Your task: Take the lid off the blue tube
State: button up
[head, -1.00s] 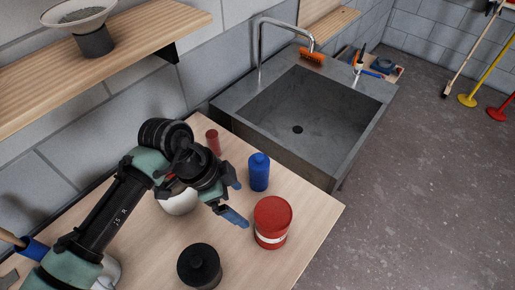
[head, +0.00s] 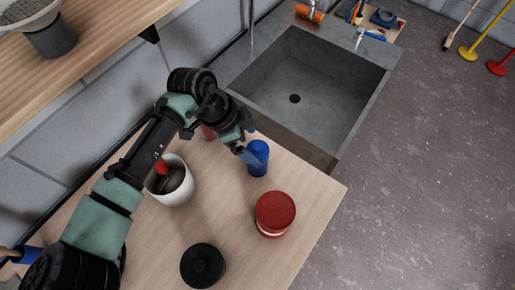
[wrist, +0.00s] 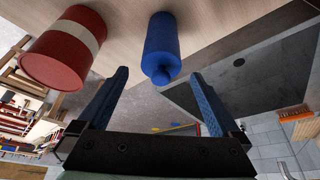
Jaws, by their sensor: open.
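The blue tube (head: 258,163) stands upright on the wooden table near the sink side. In the wrist view, the blue tube (wrist: 160,40) is at the top middle, with its blue lid (wrist: 160,67) and small knob facing the camera. My gripper (head: 249,144) is at the tube's upper end in the head view. In the wrist view, the blue fingers of my gripper (wrist: 158,78) are spread wide, one to each side of the lid, with gaps between. Nothing is held. The fingers partly cover the tube's top in the head view.
A red can (head: 275,213) with a white band stands close to the tube. A black lidded jar (head: 202,266) is at the front, and a white pot (head: 172,190) is under my arm. A red object (head: 208,133) sits behind my wrist. The grey sink (head: 310,85) lies beyond the table.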

aim_at(253, 145)
jog(key=p+x, duration=0.1)
jog(key=x, duration=0.3)
jog(key=shift+f, duration=0.35)
jog(key=shift+r, duration=0.1)
jog(key=c, duration=1.3)
